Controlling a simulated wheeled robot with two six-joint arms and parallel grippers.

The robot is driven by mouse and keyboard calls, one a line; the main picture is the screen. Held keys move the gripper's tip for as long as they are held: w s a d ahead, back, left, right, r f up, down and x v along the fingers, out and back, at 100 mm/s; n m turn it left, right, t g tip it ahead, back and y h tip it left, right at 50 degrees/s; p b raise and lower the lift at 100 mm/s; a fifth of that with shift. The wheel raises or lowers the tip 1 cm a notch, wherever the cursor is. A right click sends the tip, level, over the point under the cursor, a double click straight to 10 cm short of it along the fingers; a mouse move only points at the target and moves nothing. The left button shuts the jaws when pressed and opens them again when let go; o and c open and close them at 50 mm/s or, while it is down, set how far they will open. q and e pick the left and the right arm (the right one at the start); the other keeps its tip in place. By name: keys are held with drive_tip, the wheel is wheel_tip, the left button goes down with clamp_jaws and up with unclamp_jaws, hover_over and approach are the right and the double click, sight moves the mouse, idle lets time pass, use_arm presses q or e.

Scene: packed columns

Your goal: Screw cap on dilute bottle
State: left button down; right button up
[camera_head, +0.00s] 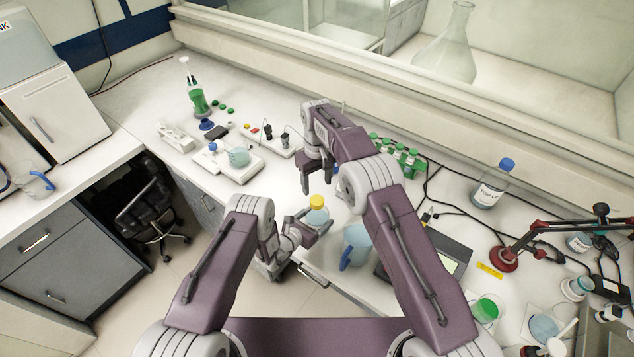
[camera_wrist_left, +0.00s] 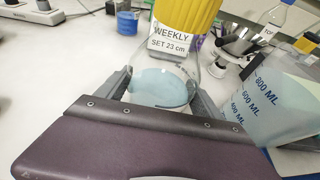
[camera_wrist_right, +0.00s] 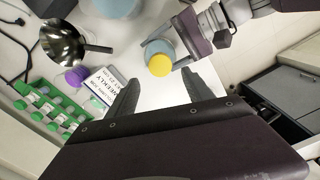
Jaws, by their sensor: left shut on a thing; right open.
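My left gripper (camera_head: 311,223) is shut on a clear bottle (camera_head: 318,216) holding pale blue liquid, raised near the bench's front edge. A yellow cap (camera_head: 317,202) sits at the bottle's top; how tightly it is seated cannot be told. The left wrist view shows the bottle (camera_wrist_left: 160,88) between the fingers and the cap (camera_wrist_left: 187,14) above. My right gripper (camera_head: 317,181) is open and empty, pointing down above and behind the bottle. In the right wrist view the yellow cap (camera_wrist_right: 160,65) lies beyond the open fingertips (camera_wrist_right: 160,85).
A beaker with a blue handle (camera_head: 356,243) stands right of the bottle. A green tube rack (camera_head: 398,158) and a blue-capped bottle (camera_head: 488,188) are farther back. A stirrer plate with a flask (camera_head: 237,157) is at left. A red-based stand (camera_head: 504,259) is at right.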

sight(317, 200)
wheel_tip(317, 200, down, 8)
idle(0.7)
clamp_jaws()
drive_tip(key=shift+o, duration=0.6)
unclamp_jaws()
wheel_tip(317, 200, up, 12)
